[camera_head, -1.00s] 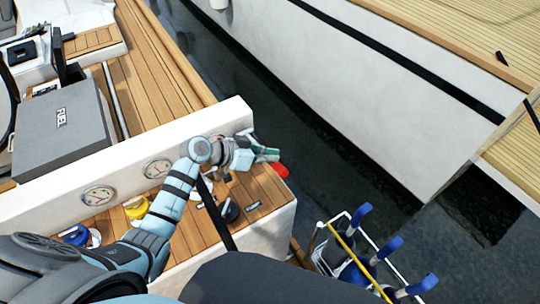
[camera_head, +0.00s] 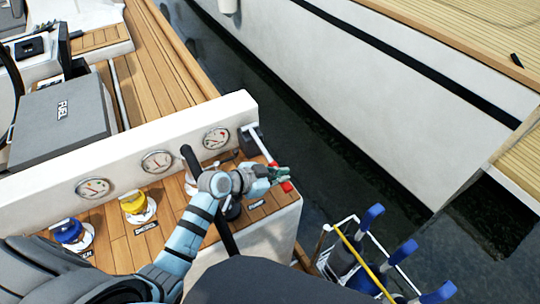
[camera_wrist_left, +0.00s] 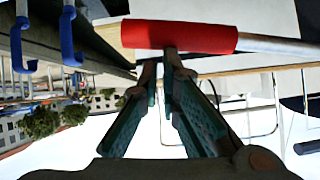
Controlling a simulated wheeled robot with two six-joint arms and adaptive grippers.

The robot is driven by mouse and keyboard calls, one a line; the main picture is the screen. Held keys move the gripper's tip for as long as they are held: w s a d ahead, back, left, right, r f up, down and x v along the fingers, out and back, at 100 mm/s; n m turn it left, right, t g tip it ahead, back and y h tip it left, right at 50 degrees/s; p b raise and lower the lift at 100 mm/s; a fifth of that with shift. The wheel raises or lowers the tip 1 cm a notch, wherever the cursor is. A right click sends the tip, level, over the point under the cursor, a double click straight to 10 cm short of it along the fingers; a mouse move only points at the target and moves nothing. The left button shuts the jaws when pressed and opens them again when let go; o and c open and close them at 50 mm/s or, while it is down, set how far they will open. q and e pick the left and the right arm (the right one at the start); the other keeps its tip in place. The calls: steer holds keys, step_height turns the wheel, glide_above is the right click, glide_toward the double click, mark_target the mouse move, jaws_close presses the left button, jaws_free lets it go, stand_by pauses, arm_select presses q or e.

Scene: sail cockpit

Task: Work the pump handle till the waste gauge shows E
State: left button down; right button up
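The pump handle is a pale lever (camera_head: 264,148) with a red grip (camera_head: 286,186), at the right end of the white panel. In the left wrist view the red grip (camera_wrist_left: 180,36) lies across the top. My left gripper (camera_head: 282,173) is at the red grip; its green-padded fingers (camera_wrist_left: 161,62) are close together, with tips overlapping the grip's near edge. Contact is unclear. Three round gauges sit on the panel: left (camera_head: 93,187), middle (camera_head: 157,161) and right (camera_head: 217,137). Their lettering is too small to read, so I cannot tell which is waste. My right gripper is out of view.
A blue cap (camera_head: 68,232) and a yellow cap (camera_head: 134,203) stand on the wooden deck below the panel. A grey FUEL box (camera_head: 58,125) is behind it. A rack with blue-topped items (camera_head: 402,250) stands at right. Dark water separates a white hull (camera_head: 400,120).

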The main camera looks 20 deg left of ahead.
arm_select(q)
steer(key=d+r+p+v, duration=0.1)
steer(key=p+v, duration=0.3)
steer(key=v, duration=0.8)
steer(key=shift+d+r+p, duration=0.15)
steer(key=shift+r+p, duration=0.25)
steer(key=shift+r, duration=0.45)
steer(key=shift+w, duration=0.15)
